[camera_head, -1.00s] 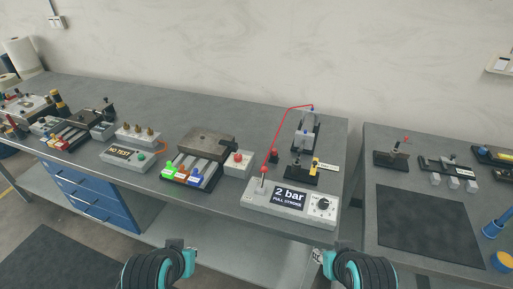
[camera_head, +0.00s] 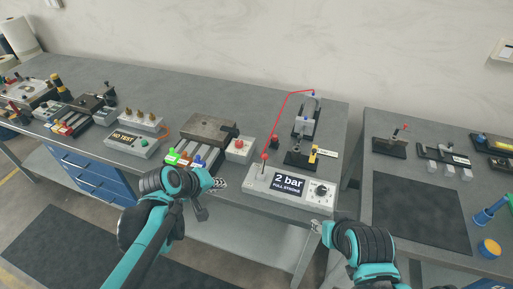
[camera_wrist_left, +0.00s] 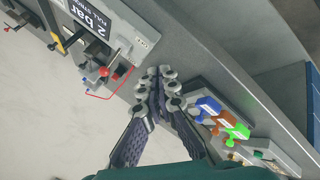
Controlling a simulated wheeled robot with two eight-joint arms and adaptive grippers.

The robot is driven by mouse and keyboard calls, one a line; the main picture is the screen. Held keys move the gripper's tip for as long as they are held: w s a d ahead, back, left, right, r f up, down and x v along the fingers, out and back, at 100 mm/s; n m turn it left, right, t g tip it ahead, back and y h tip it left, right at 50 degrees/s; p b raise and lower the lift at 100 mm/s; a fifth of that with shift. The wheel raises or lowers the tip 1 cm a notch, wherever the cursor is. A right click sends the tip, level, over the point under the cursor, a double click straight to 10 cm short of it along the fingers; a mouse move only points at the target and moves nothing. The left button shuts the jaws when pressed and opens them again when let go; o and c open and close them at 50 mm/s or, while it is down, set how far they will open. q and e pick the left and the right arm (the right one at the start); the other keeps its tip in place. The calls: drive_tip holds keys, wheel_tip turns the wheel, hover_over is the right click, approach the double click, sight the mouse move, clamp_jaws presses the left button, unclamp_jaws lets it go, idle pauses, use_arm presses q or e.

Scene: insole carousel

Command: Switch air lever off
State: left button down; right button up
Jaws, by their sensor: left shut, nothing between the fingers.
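The air lever (camera_head: 264,165), an upright thin stick with a red knob, rises from the left end of the grey control box (camera_head: 257,191) whose display reads "2 bar FULL STROKE". In the left wrist view the lever's red knob (camera_wrist_left: 103,71) shows left of my fingertips. My left gripper (camera_head: 219,184) is shut and empty, left of the box and apart from the lever, near the table's front edge. Its closed fingers (camera_wrist_left: 161,73) also show in the left wrist view. My right gripper (camera_head: 316,227) is below the box's right end; its finger state is unclear.
A red hose (camera_head: 284,105) runs from the lever area to a cylinder fixture (camera_head: 308,115). A grey box with a red button (camera_head: 239,147) and a fixture with coloured tabs (camera_head: 185,157) stand left of the control box. A second table (camera_head: 365,170) stands to the right.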

use_arm(q)
drive_tip(key=w+d+n+h+p, duration=0.1)
drive_tip(key=w+n+h+p, duration=0.1)
drive_tip(key=w, duration=0.4)
drive_tip(key=w+d+n+t+h+p, duration=0.1)
drive_tip(key=w+n+h+p, duration=0.1)
drive_tip(key=w+n, duration=0.2)
drive_tip(key=shift+w+d+r, duration=0.3)
drive_tip(key=shift+w+r, duration=0.1)
drive_tip(key=shift+w, duration=0.8)
use_arm(e)
wheel_tip(320, 180, up, 5)
drive_tip(key=shift+r, duration=0.1)
use_arm(q)
drive_tip(key=b+x, duration=0.3)
drive_tip(key=x, duration=0.7)
drive_tip(key=shift+d+f, duration=0.1)
drive_tip(key=shift+d, duration=0.1)
drive_tip(key=s+r, duration=0.1)
drive_tip(key=s+d, duration=0.1)
drive_tip(key=shift+s+d+r, duration=0.3)
drive_tip(key=shift+s+r, duration=0.05)
drive_tip(key=shift+r, duration=0.05)
drive_tip(key=shift+s+d+b, duration=0.15)
drive_tip(key=shift+b, duration=0.15)
use_arm(e)
wheel_tip(320, 180, down, 4)
drive_tip(key=shift+r, duration=0.1)
use_arm(q)
drive_tip(key=shift+r, duration=0.1)
